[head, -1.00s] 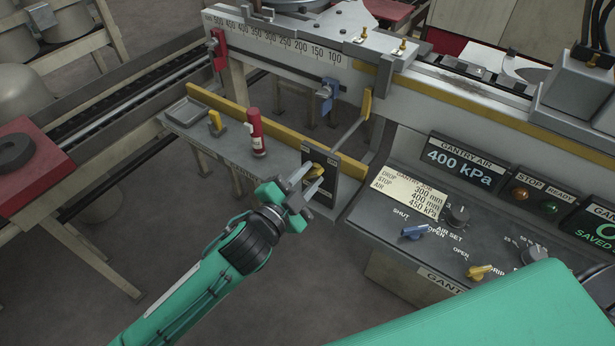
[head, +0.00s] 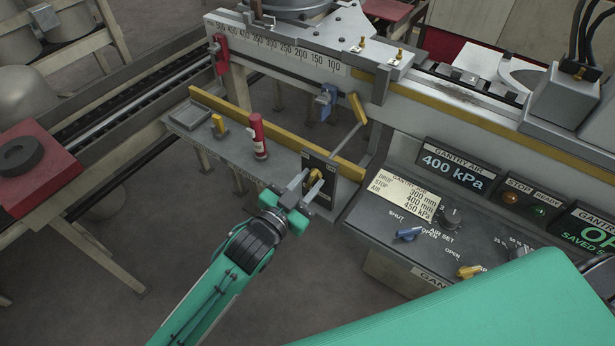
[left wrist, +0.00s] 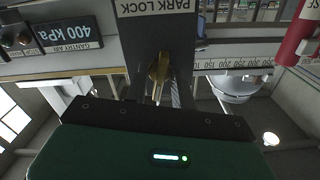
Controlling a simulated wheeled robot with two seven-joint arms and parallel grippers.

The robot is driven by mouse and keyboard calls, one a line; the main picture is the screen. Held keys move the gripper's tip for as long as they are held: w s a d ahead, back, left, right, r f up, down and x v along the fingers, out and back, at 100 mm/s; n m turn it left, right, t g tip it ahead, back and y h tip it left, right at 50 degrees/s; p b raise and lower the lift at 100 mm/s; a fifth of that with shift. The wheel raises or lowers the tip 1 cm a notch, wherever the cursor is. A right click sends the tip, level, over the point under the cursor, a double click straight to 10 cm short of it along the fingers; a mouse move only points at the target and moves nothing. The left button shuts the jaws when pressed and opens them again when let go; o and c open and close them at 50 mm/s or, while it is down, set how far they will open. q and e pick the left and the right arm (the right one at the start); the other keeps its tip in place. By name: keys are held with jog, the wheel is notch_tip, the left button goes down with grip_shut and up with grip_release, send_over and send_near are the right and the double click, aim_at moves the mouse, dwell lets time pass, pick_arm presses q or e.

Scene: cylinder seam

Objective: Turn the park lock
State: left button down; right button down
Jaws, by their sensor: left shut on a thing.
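The park lock panel (head: 328,172) is a dark plate standing at the right end of the grey shelf. Its yellow handle (head: 315,178) sits on the face toward me. In the left wrist view the handle (left wrist: 154,75) stands roughly upright below the "PARK LOCK" label (left wrist: 157,8). My left gripper (head: 305,185) is shut on the handle, its fingers on either side. A rod behind the panel carries a yellow flag (head: 357,108), which leans to the left. My right gripper is not in view.
A red cylinder (head: 258,136) and a small yellow-topped peg (head: 218,126) stand on the shelf, left of the panel. The control console (head: 440,235) with blue and yellow levers is on the right. The scaled beam (head: 280,42) runs behind. Open floor lies in front of the shelf.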

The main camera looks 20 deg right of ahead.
pick_arm(q)
jog(key=shift+n+p, duration=0.45)
jog(key=shift+n, duration=0.45)
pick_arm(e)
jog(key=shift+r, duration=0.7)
pick_arm(q)
jog(key=c, duration=1.5)
grip_release()
